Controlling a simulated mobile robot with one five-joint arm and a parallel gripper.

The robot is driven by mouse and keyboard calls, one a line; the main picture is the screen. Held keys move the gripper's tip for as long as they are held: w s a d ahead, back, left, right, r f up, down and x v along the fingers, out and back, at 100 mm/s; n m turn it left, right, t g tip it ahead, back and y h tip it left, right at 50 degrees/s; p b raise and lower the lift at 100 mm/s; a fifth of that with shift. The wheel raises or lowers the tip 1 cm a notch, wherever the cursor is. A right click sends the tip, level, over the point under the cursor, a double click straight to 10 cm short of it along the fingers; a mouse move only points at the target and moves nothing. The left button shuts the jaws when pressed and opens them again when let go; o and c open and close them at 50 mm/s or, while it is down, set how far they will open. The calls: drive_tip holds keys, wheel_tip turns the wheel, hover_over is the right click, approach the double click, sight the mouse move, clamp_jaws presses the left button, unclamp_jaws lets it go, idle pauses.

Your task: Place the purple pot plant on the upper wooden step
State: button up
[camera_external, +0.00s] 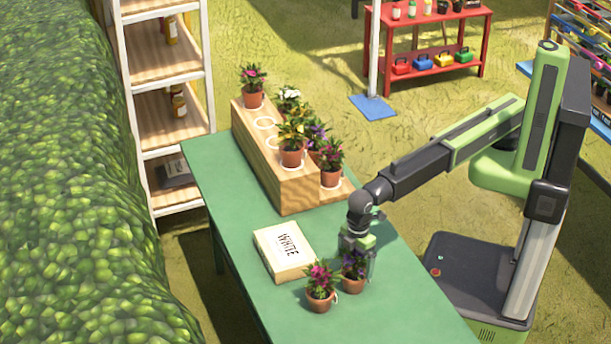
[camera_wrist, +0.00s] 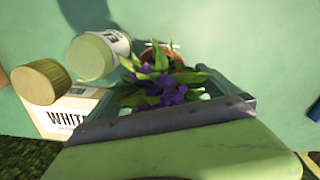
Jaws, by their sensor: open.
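The purple pot plant (camera_external: 354,284) stands upright on the green table, with purple flowers and green leaves in a terracotta pot. My gripper (camera_external: 358,262) is open and low over the table, right at this plant. In the wrist view the purple flowers (camera_wrist: 165,92) fill the middle just beyond my gripper, with part of the orange pot rim (camera_wrist: 158,52) behind leaves. I cannot tell whether the fingers touch the pot. The upper wooden step (camera_external: 297,193) is further back; it holds a pink-flowered and a yellow-flowered pot, with empty white rings between them.
A pink-flowered pot (camera_external: 319,300) stands close left of the purple one. A box marked WHITE (camera_external: 274,264) lies on the table between them and the steps. Several pots occupy the lower step (camera_external: 333,193). The wrist view shows a pale cylinder (camera_wrist: 92,56) at left.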

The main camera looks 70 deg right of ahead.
wheel_tip(320, 180, up, 4)
drive_tip(key=p, duration=0.2)
drive_tip(key=shift+r+p, duration=0.25)
drive_tip(key=shift+p, duration=0.15)
drive_tip(key=shift+f, duration=0.15)
drive_tip(key=c, duration=0.4)
drive_tip(key=shift+o, duration=0.2)
